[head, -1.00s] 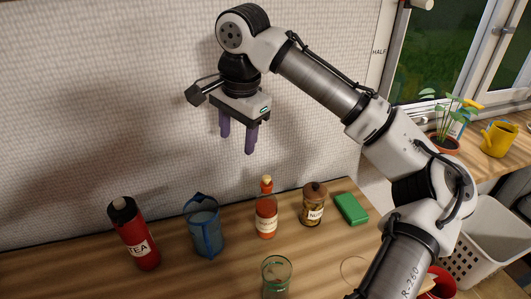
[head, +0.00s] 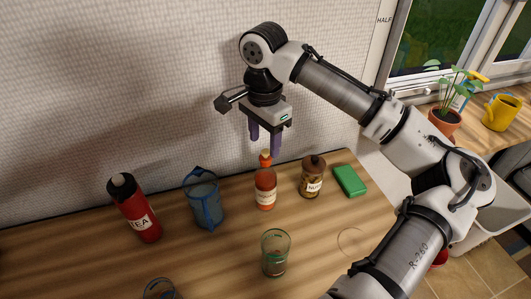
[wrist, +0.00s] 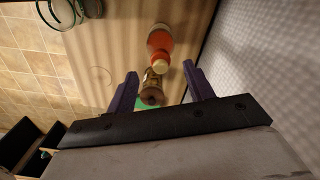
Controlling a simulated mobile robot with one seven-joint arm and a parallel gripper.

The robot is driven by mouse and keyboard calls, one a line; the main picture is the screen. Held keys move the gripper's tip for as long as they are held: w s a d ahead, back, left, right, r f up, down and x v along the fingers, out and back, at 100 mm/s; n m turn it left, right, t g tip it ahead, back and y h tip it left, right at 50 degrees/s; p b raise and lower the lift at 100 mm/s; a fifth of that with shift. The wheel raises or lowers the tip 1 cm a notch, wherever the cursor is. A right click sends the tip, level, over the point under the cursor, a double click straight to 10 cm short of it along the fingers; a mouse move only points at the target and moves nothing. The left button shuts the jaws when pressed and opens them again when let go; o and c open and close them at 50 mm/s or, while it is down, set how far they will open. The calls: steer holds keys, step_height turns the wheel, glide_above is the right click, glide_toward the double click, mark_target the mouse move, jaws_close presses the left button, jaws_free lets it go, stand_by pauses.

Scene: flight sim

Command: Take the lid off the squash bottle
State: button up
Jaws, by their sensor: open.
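The squash bottle (head: 265,190) stands upright on the wooden worktop, orange-red with a pale label. Its lid (head: 265,160) is on top of the neck. My gripper (head: 264,145) is open and empty, pointing down just above the lid in the head view. In the wrist view the bottle (wrist: 161,42) shows beyond my fingers (wrist: 160,72), with its pale-topped lid (wrist: 159,64) seen between the two purple fingertips. I cannot tell exactly how far above the lid they are.
A nuts jar (head: 312,181) and a green box (head: 350,181) stand right of the bottle. A blue jug (head: 204,203) and red tea flask (head: 136,213) stand left. A glass (head: 275,255) stands in front. The wall (head: 110,90) is close behind.

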mark_target(265, 151)
steer(key=shift+w+d+f+p, duration=0.1)
steer(key=shift+f+p, duration=0.25)
steer(key=shift+f, duration=1.45)
steer(key=c, duration=1)
